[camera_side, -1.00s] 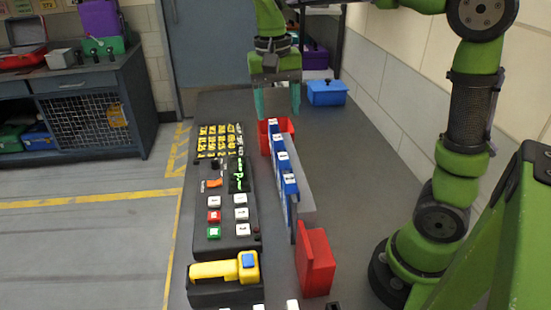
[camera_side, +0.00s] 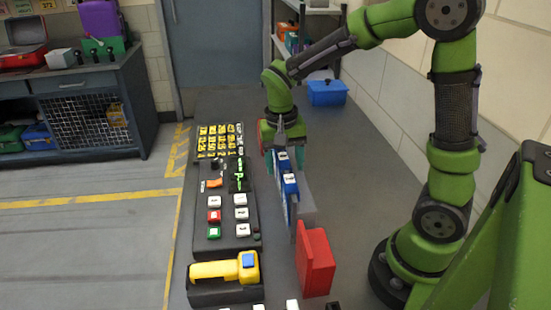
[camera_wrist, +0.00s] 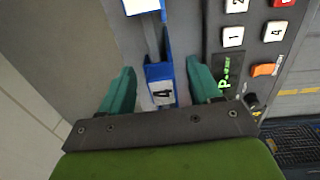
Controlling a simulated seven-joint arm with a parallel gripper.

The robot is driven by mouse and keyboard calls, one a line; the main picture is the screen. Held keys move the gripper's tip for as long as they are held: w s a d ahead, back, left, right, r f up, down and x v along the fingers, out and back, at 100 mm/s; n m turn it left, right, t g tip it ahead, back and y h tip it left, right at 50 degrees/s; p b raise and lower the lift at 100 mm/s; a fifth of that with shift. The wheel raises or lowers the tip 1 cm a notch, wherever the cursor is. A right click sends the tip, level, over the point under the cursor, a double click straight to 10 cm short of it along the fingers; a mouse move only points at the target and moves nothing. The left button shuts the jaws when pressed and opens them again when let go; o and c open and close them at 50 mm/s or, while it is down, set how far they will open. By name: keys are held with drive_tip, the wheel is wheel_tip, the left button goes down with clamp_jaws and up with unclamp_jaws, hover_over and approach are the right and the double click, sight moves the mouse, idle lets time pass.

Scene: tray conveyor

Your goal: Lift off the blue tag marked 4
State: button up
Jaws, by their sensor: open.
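A blue tag with a white label that reads as a 4 (camera_wrist: 161,86) sits on the grey rail in the wrist view. My gripper (camera_wrist: 161,70) is open, with one teal finger on each side of this tag and a gap to both. In the side view my gripper (camera_side: 283,150) is low over the far part of the row and hides the far tags. Nearer blue tags (camera_side: 290,187) show in front of it. Another blue tag (camera_wrist: 143,8) is at the top edge of the wrist view.
A red end block (camera_side: 315,262) stands at the near end of the row. A dark control panel (camera_side: 232,225) with buttons lies to the left. A yellow handset (camera_side: 225,269) is at the front left. A blue box (camera_side: 326,92) stands at the back.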

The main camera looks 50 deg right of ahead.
drive_tip(key=shift+f, duration=0.25)
drive_tip(key=c, duration=1.1)
wheel_tip(320, 180, up, 12)
drive_tip(key=s, duration=0.4)
drive_tip(key=s+a, duration=0.1)
drive_tip(key=s, duration=0.8)
drive_tip(key=shift+s+a, duration=0.15)
drive_tip(key=shift+s, duration=0.1)
drive_tip(key=shift+r, duration=3.25)
